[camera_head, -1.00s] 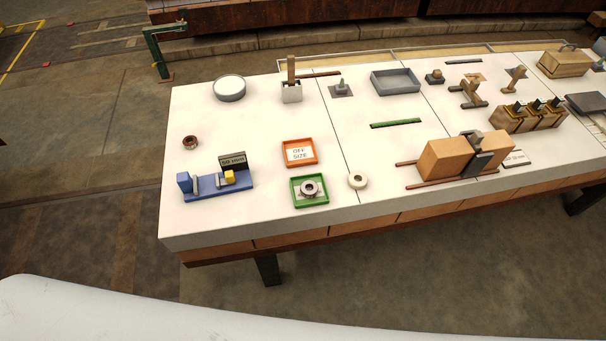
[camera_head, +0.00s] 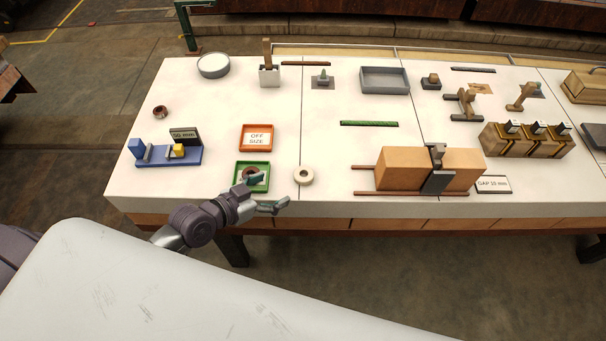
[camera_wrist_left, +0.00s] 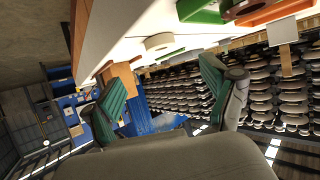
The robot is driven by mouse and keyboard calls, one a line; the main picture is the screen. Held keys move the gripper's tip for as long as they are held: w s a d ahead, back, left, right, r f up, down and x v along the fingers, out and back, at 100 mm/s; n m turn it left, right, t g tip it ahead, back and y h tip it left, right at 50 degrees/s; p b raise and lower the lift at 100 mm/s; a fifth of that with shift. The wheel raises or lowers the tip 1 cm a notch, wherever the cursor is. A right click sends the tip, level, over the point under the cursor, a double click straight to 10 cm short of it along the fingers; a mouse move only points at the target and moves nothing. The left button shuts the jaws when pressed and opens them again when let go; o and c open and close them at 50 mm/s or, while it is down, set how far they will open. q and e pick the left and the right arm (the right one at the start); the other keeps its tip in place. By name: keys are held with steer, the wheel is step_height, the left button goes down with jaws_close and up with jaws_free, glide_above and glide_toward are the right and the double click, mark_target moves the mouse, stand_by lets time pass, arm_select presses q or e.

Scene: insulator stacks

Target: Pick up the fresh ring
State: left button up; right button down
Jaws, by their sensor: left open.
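A cream ring (camera_head: 303,176) lies flat on the white table, right of the green tray. Another ring (camera_head: 250,173) sits in the green tray (camera_head: 238,184), partly hidden by my gripper. A small brown ring (camera_head: 160,112) lies at the table's left. I cannot tell by looks which one is the fresh ring. My left gripper (camera_head: 264,195) is open and empty at the table's front edge, by the green tray and left of the cream ring. In the left wrist view its green-padded fingers (camera_wrist_left: 160,76) are spread, with the cream ring (camera_wrist_left: 160,41) beyond them. My right gripper is out of view.
An orange "OFF SIZE" tray (camera_head: 256,138) stands behind the green tray. A blue gauge (camera_head: 165,154) marked 50 mm is at the left. Orange blocks (camera_head: 410,168) on rails stand at the right. The table is clear between the cream ring and the green strip (camera_head: 369,123).

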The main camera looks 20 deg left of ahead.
arm_select(q)
glide_toward(307, 172)
steer(key=shift+w+d+f, duration=0.35)
steer(key=shift+w+f, duration=0.15)
steer(key=shift+w+d+f, duration=0.25)
steer(key=shift+w, duration=0.1)
steer(key=shift+w+d, duration=0.15)
steer(key=shift+w, duration=0.2)
steer(key=x, duration=0.4)
steer(key=shift+w+p, duration=0.2)
steer(key=shift+p, duration=0.15)
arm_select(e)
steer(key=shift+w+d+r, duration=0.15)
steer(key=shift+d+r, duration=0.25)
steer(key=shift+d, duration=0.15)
arm_select(q)
steer(key=shift+s, duration=0.1)
steer(key=shift+c, duration=0.3)
steer(key=c, duration=1.2)
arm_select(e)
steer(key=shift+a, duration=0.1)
arm_select(q)
steer(key=shift+r, duration=0.1)
